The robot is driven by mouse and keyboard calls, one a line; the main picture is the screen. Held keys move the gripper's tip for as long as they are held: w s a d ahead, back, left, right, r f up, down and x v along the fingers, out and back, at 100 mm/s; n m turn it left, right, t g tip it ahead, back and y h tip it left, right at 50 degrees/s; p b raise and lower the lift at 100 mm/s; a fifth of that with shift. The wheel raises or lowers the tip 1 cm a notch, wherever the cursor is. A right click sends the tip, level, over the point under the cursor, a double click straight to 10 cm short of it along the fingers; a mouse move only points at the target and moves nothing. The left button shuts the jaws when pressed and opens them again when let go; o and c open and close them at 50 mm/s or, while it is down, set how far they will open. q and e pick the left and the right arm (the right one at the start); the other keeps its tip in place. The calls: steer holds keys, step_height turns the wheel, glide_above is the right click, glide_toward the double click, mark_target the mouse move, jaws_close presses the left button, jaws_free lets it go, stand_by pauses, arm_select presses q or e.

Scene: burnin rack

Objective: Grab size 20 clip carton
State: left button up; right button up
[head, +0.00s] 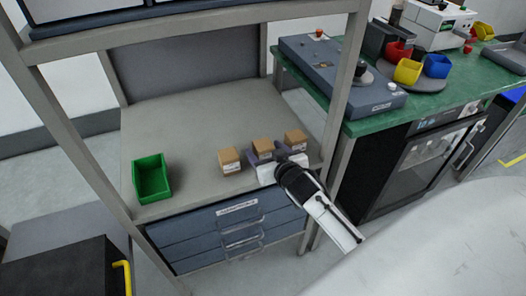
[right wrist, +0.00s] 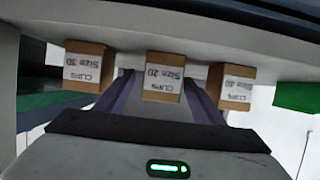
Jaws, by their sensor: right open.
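The size 20 clip carton (head: 263,146) is a small brown box with a white label, the middle one of three on the shelf. In the right wrist view the size 20 carton (right wrist: 163,72) shows upside down, its label readable. My right gripper (head: 268,157) is open at the shelf's front, its purple-grey fingers on either side of this carton. In the right wrist view the gripper (right wrist: 162,88) has the carton between its fingers; whether they touch it I cannot tell. My left gripper is not in view.
A size 30 carton (right wrist: 87,66) and a size 40 carton (right wrist: 232,86) stand close on either side. A green bin (head: 151,179) sits at the left of the shelf (head: 190,125). Rack posts (head: 345,95) flank the shelf; drawers (head: 205,238) lie below.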

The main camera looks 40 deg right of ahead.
mark_target(259, 145)
steer(key=x, duration=0.5)
steer(key=shift+a, duration=0.1)
steer(key=shift+c, duration=0.3)
steer(key=shift+r, duration=0.1)
steer(key=c, duration=1.1)
